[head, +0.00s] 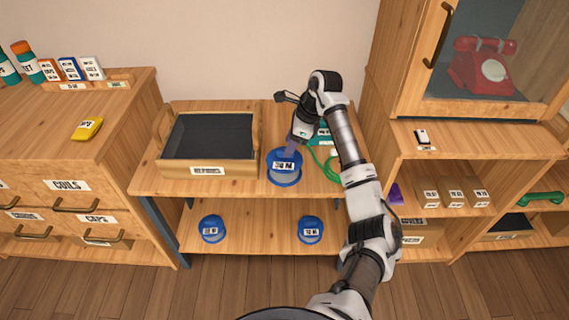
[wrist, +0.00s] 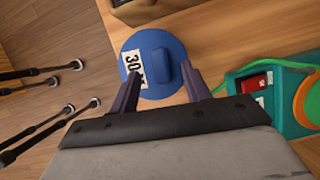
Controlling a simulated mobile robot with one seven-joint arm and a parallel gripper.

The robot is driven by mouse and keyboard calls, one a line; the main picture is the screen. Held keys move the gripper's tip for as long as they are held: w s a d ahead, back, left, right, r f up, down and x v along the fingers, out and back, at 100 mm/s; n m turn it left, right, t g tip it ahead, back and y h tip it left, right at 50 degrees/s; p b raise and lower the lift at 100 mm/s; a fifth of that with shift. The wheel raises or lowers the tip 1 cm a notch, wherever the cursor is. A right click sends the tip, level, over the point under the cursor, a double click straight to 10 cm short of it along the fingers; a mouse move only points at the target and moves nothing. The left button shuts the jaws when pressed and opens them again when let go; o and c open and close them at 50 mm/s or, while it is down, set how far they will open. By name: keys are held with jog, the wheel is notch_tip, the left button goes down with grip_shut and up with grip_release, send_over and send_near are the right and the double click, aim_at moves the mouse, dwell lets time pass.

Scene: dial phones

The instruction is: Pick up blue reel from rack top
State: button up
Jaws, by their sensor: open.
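The blue reel (head: 284,172) stands on the rack top (head: 240,186), right of the bin. In the wrist view its round blue top (wrist: 152,52) shows a white label reading 30 and a raised blue block. My gripper (head: 291,150) is over the reel, pointing down at it. In the wrist view my gripper's two fingers (wrist: 164,86) are open, with the reel's raised block between and just beyond their tips. I cannot tell whether the fingers touch the reel.
A dark-lined wooden bin (head: 208,171) stands left of the reel. A teal device (head: 323,133) with a green cord (head: 326,165) sits close on the right. Two more blue reels lie on the lower shelf (head: 262,238). A cabinet (head: 470,133) stands at right.

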jog(key=shift+x, duration=1.25)
grip_shut()
dwell(0.4)
